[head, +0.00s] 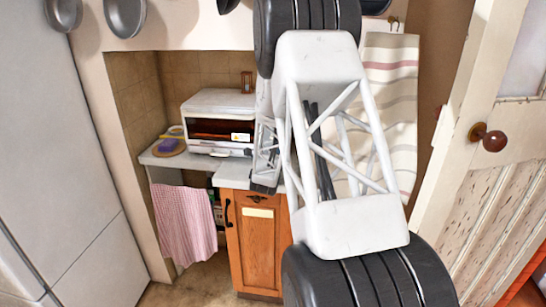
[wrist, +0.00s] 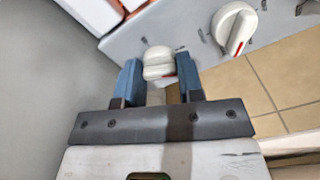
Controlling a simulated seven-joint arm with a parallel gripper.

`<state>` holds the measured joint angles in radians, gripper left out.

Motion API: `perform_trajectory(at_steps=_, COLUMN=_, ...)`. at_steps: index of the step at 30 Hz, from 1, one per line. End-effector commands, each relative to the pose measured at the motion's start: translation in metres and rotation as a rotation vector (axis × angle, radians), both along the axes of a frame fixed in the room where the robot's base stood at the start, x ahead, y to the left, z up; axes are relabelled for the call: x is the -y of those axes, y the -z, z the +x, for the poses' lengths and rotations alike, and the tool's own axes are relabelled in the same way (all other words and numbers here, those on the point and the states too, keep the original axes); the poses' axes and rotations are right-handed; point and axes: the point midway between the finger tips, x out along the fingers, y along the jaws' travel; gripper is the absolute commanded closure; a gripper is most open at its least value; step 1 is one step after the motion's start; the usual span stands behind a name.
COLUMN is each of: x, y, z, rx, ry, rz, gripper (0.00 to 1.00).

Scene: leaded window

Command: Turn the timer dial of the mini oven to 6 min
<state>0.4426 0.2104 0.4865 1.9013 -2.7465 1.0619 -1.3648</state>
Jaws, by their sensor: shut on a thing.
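The white mini oven (head: 218,103) stands on the counter in the alcove in the head view. My arm covers its right side, so its dials and my gripper are hidden there. In the wrist view, the oven's grey control panel (wrist: 190,24) carries two white dials. One dial (wrist: 158,60) sits between the blue fingers of my gripper (wrist: 160,78), which is shut on it. A second dial (wrist: 235,26) with a red pointer line is to the right, clear of the fingers. I cannot read which dial is the timer or what setting the held one shows.
A pink cloth (head: 185,222) hangs below the counter (head: 207,164). The fridge (head: 60,150) is at left, and a door with a round knob (head: 490,138) at right.

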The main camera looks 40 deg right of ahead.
Motion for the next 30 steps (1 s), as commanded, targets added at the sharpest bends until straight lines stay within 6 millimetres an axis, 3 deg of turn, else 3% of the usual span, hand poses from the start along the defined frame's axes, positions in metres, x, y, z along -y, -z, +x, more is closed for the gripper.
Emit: perform_trajectory(at_steps=30, x=-0.0003, y=-0.0004, z=0.0003, rx=0.683, ry=-0.001, rz=0.683, gripper=0.89)
